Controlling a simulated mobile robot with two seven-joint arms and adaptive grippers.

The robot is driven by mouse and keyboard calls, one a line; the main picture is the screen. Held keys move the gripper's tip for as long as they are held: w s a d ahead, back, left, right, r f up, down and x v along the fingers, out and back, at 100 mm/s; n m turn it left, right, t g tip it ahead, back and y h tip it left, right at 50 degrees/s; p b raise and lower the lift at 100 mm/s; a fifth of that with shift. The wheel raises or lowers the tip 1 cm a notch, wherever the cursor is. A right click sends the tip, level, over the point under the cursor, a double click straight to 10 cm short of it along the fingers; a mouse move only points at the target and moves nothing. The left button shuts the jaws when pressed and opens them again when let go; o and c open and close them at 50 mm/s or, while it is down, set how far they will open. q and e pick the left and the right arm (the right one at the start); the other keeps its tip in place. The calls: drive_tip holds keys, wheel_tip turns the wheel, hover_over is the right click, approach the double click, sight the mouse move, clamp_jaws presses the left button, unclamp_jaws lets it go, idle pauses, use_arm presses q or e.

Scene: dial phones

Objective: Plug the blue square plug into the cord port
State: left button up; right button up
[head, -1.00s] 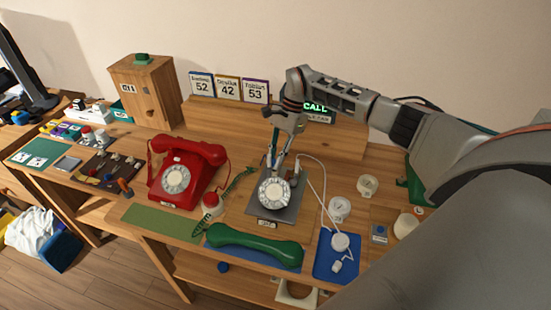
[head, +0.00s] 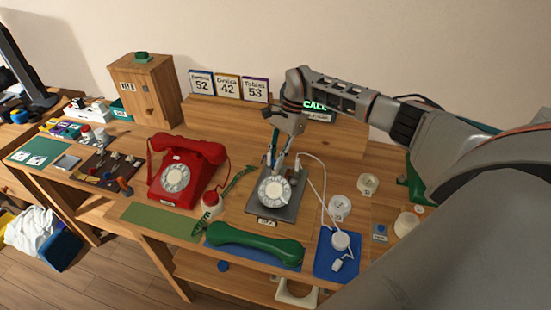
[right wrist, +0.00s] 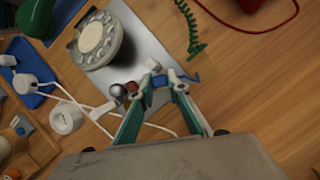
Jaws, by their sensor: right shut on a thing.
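My right gripper (head: 278,163) reaches down over the back of the grey phone base (head: 287,212) with the white rotary dial (head: 273,190). In the right wrist view its fingertips (right wrist: 161,82) are closed on a small blue plug (right wrist: 160,80) just off the edge of the grey base (right wrist: 145,45). A small white block (right wrist: 152,65) sits right beside the plug. A silver knob (right wrist: 116,92) and a red-brown piece (right wrist: 132,88) are close by. The cord port itself I cannot make out clearly. My left gripper is not in view.
A red dial phone (head: 187,170) stands to the left. A green handset (head: 254,246) lies in front. A white cord (head: 322,190) loops beside the base towards a white disc (head: 340,241) on a blue mat (head: 325,264). A green coiled cord (head: 238,180) lies left of the base.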

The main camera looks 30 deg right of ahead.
drive_tip(key=shift+f, duration=0.1)
drive_tip(key=o, duration=1)
drive_tip(key=v, duration=1.2)
drive_tip(key=shift+a, duration=0.1)
